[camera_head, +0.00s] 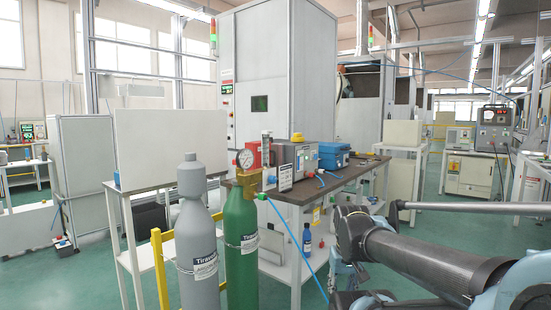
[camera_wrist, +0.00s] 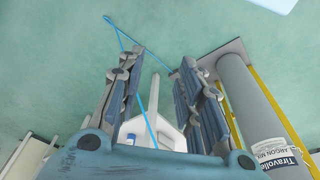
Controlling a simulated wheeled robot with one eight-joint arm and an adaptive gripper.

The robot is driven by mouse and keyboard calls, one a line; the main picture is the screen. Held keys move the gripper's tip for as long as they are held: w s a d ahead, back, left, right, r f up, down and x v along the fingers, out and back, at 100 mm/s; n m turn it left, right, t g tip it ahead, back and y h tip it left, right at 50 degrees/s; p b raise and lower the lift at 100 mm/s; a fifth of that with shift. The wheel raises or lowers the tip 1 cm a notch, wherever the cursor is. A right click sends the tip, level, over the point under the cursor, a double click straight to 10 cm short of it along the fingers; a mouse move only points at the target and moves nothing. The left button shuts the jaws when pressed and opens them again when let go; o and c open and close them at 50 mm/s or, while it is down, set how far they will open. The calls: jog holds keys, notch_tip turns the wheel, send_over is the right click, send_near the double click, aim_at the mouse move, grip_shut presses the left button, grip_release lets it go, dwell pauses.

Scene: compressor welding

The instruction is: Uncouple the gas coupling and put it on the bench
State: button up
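The gas coupling looks like the small green fitting (camera_head: 263,196) where a blue hose (camera_head: 291,235) meets the regulator on the green cylinder (camera_head: 241,245). It is small and its details are hard to make out. The bench (camera_head: 352,175) has a dark top and stands behind and right of the cylinder. My gripper (camera_wrist: 158,64) is open in the wrist view, with nothing held between its fingers. Blue hose (camera_wrist: 154,98) shows in the gap, and the floor lies beyond. The coupling is not clear in the wrist view.
A grey cylinder (camera_head: 197,240) stands left of the green one; it also shows at the right of the wrist view (camera_wrist: 248,100). A yellow rail (camera_head: 160,265) is beside it. A pressure gauge (camera_head: 246,159), blue toolbox (camera_head: 334,153) and devices crowd the bench area. A blue bottle (camera_head: 307,240) is lower down.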

jog(key=shift+o, duration=1.8)
jog(key=shift+s+r, duration=0.2)
jog(key=shift+r, duration=0.1)
notch_tip(320, 180, up, 33)
jog(key=n+y, duration=0.3)
jog(key=n, duration=0.7)
send_over(262, 193)
jog(key=s+d, duration=0.5)
jog(key=d, duration=0.1)
jog(key=shift+t, duration=0.3)
jog(key=x, duration=1.1)
jog(key=a+x, duration=0.1)
jog(key=x, duration=0.4)
jog(key=shift+w+a+f, duration=0.15)
jog(key=shift+w, duration=0.1)
jog(key=shift+c, duration=0.6)
grip_shut()
